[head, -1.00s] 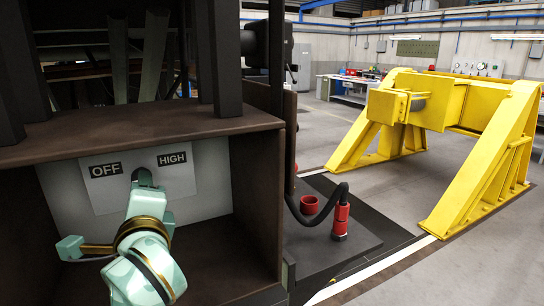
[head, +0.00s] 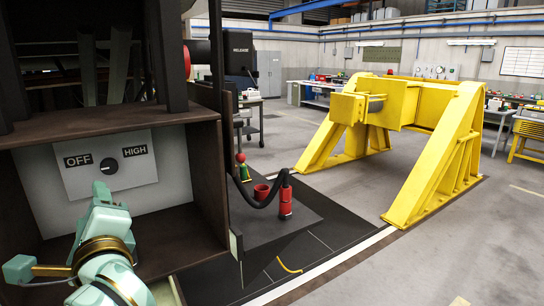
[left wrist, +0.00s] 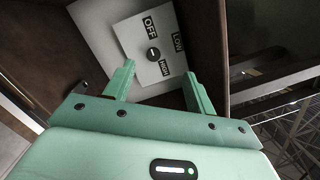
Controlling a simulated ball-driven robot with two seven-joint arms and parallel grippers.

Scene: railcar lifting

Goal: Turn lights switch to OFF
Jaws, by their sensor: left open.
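The lights switch is a round dark knob (head: 109,165) on a white plate (head: 150,178) in a brown recess at left. OFF is printed to its left and HIGH to its right. The left wrist view shows the knob (left wrist: 153,54) and plate (left wrist: 123,38), with LOW between OFF and HIGH; the overhang hides LOW in the head view. I cannot tell surely which label the knob points to. My left gripper (head: 103,192) is below and in front of the knob, apart from it. In the left wrist view its open fingers (left wrist: 158,74) are empty. My right gripper is out of view.
The recess has brown side walls (head: 205,180) and an overhanging top (head: 100,122) close around the plate. To the right are a red cylinder with a black hose (head: 285,201), a red cup (head: 261,192) and a yellow steel frame (head: 440,150).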

